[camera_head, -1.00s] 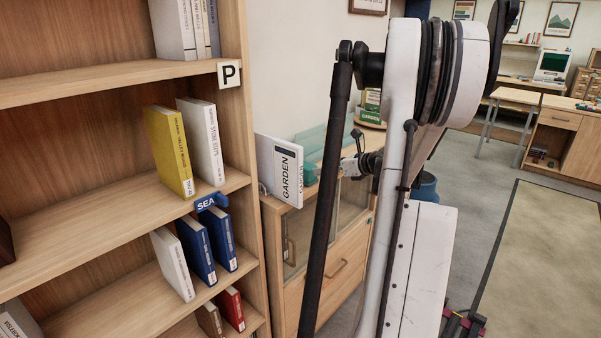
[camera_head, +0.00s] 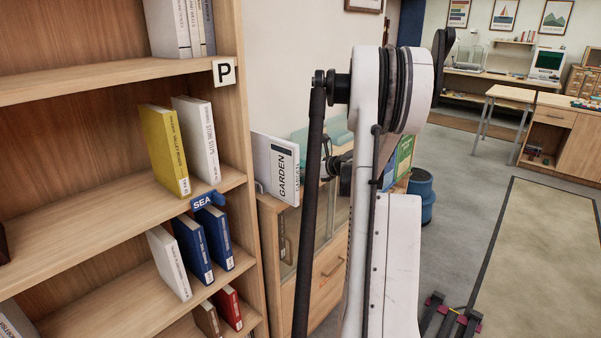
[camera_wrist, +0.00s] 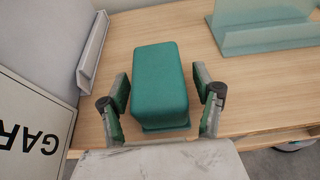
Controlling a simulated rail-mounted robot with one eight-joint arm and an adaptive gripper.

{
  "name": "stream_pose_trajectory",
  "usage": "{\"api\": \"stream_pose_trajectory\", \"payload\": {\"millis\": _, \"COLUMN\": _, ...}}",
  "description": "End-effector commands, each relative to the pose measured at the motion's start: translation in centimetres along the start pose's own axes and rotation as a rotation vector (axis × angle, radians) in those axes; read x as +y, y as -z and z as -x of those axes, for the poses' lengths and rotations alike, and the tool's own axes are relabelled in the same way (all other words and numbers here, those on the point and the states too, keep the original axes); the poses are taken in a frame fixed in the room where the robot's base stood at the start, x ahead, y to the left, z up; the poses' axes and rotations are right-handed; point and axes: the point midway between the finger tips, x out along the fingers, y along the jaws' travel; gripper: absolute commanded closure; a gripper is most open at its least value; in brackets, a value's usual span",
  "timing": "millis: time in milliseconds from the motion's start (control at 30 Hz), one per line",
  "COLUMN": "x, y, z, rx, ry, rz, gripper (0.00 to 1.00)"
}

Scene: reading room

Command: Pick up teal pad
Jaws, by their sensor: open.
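The teal pad (camera_wrist: 160,82) is a rounded block on the wooden cabinet top, in the middle of the wrist view. A teal base edge shows under its near end. My gripper (camera_wrist: 162,92) is open, with one finger on each side of the pad. A narrow gap shows at each side; contact is not clear. In the head view my arm stands in front of the low cabinet (camera_head: 330,275), and I cannot make out the pad there.
A translucent teal holder (camera_wrist: 265,38) stands at the right on the top. The tall bookshelf (camera_head: 110,68) borders the cabinet.

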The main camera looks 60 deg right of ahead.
Motion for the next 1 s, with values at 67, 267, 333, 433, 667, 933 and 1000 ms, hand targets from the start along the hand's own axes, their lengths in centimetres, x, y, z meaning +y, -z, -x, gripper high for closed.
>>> {"api": "stream_pose_trajectory", "payload": {"millis": 67, "x": 0.0, "y": 0.0, "z": 0.0, "rx": 0.0, "ry": 0.001, "rz": 0.0, "gripper": 0.36}}
{"api": "stream_pose_trajectory", "payload": {"millis": 267, "x": 0.0, "y": 0.0, "z": 0.0, "rx": 0.0, "ry": 0.0, "rz": 0.0, "gripper": 0.51}}
{"api": "stream_pose_trajectory", "payload": {"millis": 333, "x": 0.0, "y": 0.0, "z": 0.1, "rx": 0.0, "ry": 0.0, "rz": 0.0, "gripper": 0.6}}
{"api": "stream_pose_trajectory", "payload": {"millis": 433, "x": 0.0, "y": 0.0, "z": 0.1, "rx": 0.0, "ry": 0.0, "rz": 0.0, "gripper": 0.74}}
{"api": "stream_pose_trajectory", "payload": {"millis": 667, "x": 0.0, "y": 0.0, "z": 0.1, "rx": 0.0, "ry": 0.0, "rz": 0.0, "gripper": 0.88}}
{"api": "stream_pose_trajectory", "payload": {"millis": 933, "x": 0.0, "y": -1.5, "z": 0.7, "rx": 0.0, "ry": 0.0, "rz": 0.0, "gripper": 0.88}}
{"api": "stream_pose_trajectory", "payload": {"millis": 1000, "x": 0.0, "y": -2.6, "z": 1.1, "rx": 0.0, "ry": 0.0, "rz": 0.0, "gripper": 0.88}}
